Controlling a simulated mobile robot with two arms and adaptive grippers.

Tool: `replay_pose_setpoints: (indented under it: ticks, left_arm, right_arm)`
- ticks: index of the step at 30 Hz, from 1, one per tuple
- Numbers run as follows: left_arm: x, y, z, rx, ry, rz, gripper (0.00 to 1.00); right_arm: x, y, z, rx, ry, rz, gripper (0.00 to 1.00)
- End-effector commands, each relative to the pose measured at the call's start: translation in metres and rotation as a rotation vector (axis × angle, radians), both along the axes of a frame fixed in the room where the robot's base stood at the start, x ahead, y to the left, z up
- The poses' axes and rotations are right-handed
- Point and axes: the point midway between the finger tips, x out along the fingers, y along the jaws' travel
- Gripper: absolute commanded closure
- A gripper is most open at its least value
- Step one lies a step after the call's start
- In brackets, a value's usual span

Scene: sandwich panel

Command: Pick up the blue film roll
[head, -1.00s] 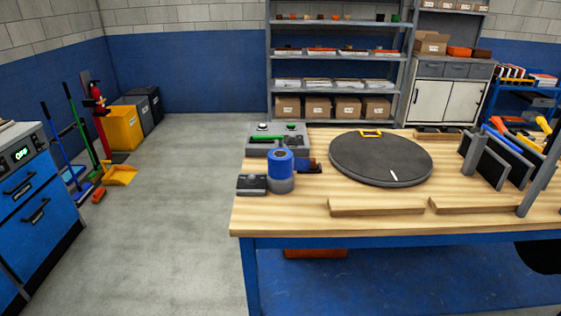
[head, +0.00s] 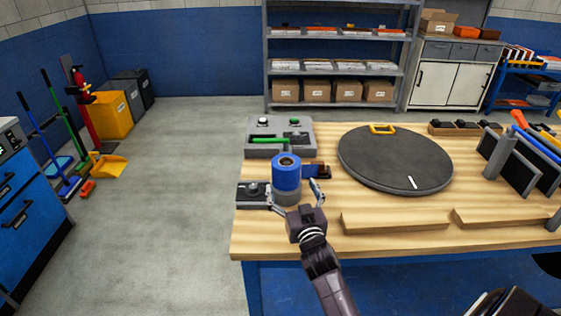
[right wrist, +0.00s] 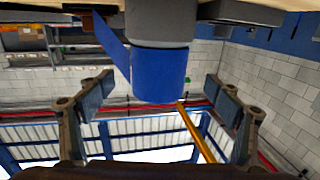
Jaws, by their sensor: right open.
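The blue film roll (head: 286,175) stands upright on a grey round holder (head: 286,195) near the left end of the wooden workbench. My right gripper (head: 295,195) is open at the near side of the roll, its fingers spread to either side of the holder and roll. In the right wrist view the blue film roll (right wrist: 160,75) hangs upside down in the picture, between and beyond the open fingers (right wrist: 165,105), with a loose blue flap on its left. No contact shows. My left gripper is not in view.
A grey box with a green bar (head: 279,137) stands behind the roll, and a small dark device (head: 252,194) sits left of it. A dark round turntable (head: 395,158) lies to the right. Wooden strips (head: 395,220) lie along the front edge.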

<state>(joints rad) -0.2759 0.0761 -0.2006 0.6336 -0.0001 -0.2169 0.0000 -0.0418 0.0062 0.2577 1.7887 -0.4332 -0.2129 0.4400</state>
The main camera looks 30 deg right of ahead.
Motion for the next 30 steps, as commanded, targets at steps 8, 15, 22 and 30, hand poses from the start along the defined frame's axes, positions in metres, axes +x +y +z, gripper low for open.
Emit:
replay_pose_setpoints:
  ticks: [8, 15, 22, 30]
  left_arm:
    - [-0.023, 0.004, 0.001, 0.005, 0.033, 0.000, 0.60]
    - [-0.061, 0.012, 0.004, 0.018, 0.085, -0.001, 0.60]
    - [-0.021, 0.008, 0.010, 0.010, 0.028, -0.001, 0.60]
    - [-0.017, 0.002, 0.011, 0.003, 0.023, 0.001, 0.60]
  right_arm:
    - [0.020, -0.007, 0.003, -0.003, -0.016, 0.002, 0.16]
    - [0.036, -0.014, 0.001, -0.003, -0.014, 0.001, 0.16]
    - [0.061, -0.024, -0.004, -0.002, -0.015, 0.002, 0.16]
    - [0.075, -0.029, -0.006, -0.003, -0.014, 0.002, 0.16]
